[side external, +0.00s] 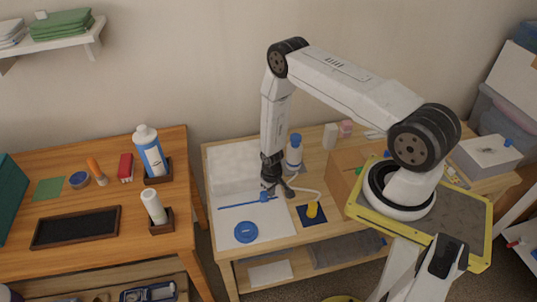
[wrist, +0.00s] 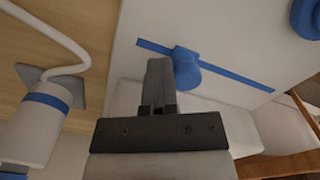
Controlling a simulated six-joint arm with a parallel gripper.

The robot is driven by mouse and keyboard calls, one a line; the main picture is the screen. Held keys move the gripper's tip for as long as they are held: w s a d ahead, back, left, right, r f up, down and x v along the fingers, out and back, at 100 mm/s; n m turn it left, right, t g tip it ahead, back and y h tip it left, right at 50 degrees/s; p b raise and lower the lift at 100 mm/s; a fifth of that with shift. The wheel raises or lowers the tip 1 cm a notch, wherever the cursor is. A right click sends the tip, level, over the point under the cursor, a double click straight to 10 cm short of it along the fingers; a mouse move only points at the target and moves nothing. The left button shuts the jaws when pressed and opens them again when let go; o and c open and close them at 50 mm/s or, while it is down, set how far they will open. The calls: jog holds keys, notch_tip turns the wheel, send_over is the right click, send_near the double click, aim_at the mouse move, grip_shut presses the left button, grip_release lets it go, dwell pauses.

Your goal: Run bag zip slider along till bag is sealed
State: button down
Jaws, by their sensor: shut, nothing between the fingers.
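The bag (side external: 232,168) is white and lies on the middle table, with a puffy part at the back. A blue zip strip (side external: 240,205) runs across the white surface, also in the wrist view (wrist: 235,79). The blue zip slider (side external: 264,197) is near the strip's right end in the side view. In the wrist view the slider (wrist: 186,70) stands just right of my fingertips. My gripper (side external: 271,187) points down beside the slider. Its fingers (wrist: 160,65) are together with nothing between them. Whether a finger touches the slider I cannot tell.
A blue disc (side external: 246,232) lies in front of the strip. A blue-capped bottle (side external: 293,153) stands behind my gripper. A white cord curves to a yellow piece (side external: 312,209) on a dark blue square. A cardboard box (side external: 343,173) is further right. A gap separates the left table (side external: 100,258).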

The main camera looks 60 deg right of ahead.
jog(key=shift+w+a, duration=5.05)
dwell(1.7)
jog(key=shift+s+d, duration=0.15)
jog(key=shift+d, duration=0.05)
jog(key=shift+s+d, duration=0.35)
jog(key=shift+s, duration=0.05)
jog(key=shift+r, duration=0.15)
